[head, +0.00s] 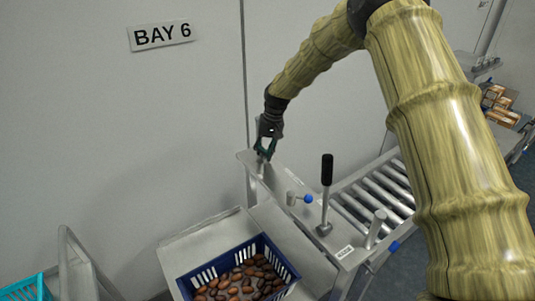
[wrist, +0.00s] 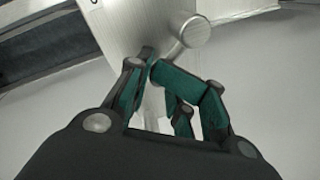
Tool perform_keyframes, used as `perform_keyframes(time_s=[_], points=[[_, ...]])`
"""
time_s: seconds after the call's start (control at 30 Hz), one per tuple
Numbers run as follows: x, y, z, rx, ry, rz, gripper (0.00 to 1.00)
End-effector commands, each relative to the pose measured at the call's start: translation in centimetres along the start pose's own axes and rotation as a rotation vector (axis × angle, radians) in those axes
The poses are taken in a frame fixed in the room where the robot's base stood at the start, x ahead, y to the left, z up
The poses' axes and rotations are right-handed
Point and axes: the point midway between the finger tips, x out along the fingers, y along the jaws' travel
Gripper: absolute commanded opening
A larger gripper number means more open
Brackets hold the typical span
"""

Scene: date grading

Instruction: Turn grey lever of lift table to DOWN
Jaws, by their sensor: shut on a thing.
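My gripper (head: 265,150) is at the upper end of a sloping metal plate (head: 285,180), by the wall. In the wrist view my gripper (wrist: 152,68) has its teal fingers closed at a grey metal lever (wrist: 193,32) with a round end. The fingers hide much of the lever, and the head view does not show it clearly. The wrist view also shows the plate behind it, with a piece of a dark mark at the top edge. I cannot read a DOWN mark. The lift table (head: 205,238) carries a blue crate (head: 240,267) of brown dates.
A black-handled lever (head: 327,170) and a small blue-knobbed handle (head: 307,198) stand up right of my gripper. A roller conveyor (head: 375,195) runs to the right. A teal crate (head: 30,288) is at lower left. The wall bears a BAY 6 sign (head: 162,33).

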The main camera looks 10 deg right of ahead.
Motion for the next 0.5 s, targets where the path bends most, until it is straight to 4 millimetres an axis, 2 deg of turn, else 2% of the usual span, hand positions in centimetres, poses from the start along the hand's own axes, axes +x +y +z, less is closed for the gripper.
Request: perform_keyframes(time_s=[0.23,0.5], points=[[0.46,-0.58,0.29,-0.103,-0.032,-0.001,0.00],[0.55,-0.72,0.34,-0.143,-0.042,0.000,0.00]])
